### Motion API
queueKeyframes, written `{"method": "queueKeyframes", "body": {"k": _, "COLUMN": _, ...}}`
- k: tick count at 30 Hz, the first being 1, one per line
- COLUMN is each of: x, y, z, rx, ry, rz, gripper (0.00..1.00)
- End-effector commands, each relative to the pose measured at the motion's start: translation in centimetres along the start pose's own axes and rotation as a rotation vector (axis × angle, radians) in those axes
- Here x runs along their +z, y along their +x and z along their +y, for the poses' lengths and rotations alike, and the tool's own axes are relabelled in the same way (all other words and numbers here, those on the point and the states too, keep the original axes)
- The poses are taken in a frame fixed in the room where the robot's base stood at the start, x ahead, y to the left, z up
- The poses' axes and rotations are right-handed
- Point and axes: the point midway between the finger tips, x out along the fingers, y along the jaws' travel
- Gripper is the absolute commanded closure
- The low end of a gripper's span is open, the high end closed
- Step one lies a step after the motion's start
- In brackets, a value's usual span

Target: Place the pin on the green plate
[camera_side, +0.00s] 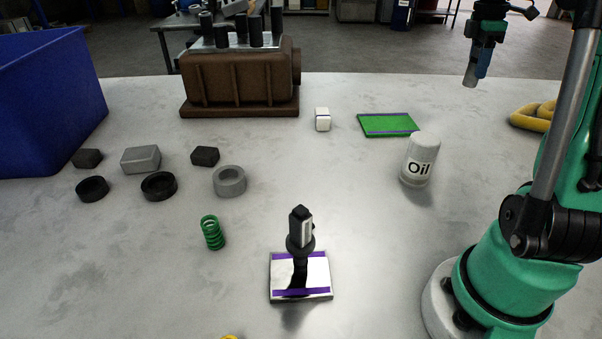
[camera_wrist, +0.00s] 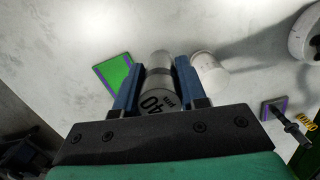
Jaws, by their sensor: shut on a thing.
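My gripper (camera_side: 478,65) is high above the table at the upper right in the side view. The pin's lower end (camera_side: 470,81) also shows below the fingers in the side view. The green plate (camera_side: 388,124), with purple edge strips, lies flat and bare on the table. In the wrist view the green plate (camera_wrist: 113,74) appears just left of the pin and fingers, apart from them.
A brown engine block (camera_side: 240,80) and blue bin (camera_side: 45,100) are farther left. A shiny plate (camera_side: 288,286) bears an upright dark part (camera_side: 301,232).

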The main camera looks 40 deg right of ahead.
Motion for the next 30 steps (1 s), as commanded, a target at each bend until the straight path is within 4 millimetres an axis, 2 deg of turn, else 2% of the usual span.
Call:
{"method": "queueKeyframes", "body": {"k": 1, "x": -1.3, "y": 0.8, "z": 1.8, "rx": 0.015, "ry": -0.14, "rz": 0.003, "gripper": 1.0}}
{"method": "queueKeyframes", "body": {"k": 6, "x": -5.8, "y": 3.5, "z": 6.3, "rx": 0.069, "ry": -0.621, "rz": 0.004, "gripper": 1.0}}
{"method": "queueKeyframes", "body": {"k": 9, "x": -8.3, "y": 5.1, "z": 8.2, "rx": 0.097, "ry": -0.857, "rz": -0.003, "gripper": 1.0}}
{"method": "queueKeyframes", "body": {"k": 13, "x": -10.7, "y": 6.7, "z": 9.6, "rx": 0.123, "ry": -1.076, "rz": -0.012, "gripper": 1.0}}
{"method": "queueKeyframes", "body": {"k": 18, "x": -12.1, "y": 8.3, "z": 10.3, "rx": 0.137, "ry": -1.204, "rz": -0.019, "gripper": 1.0}}
{"method": "queueKeyframes", "body": {"k": 30, "x": -12.7, "y": 14.1, "z": 10.4, "rx": 0.138, "ry": -1.214, "rz": -0.02, "gripper": 1.0}}
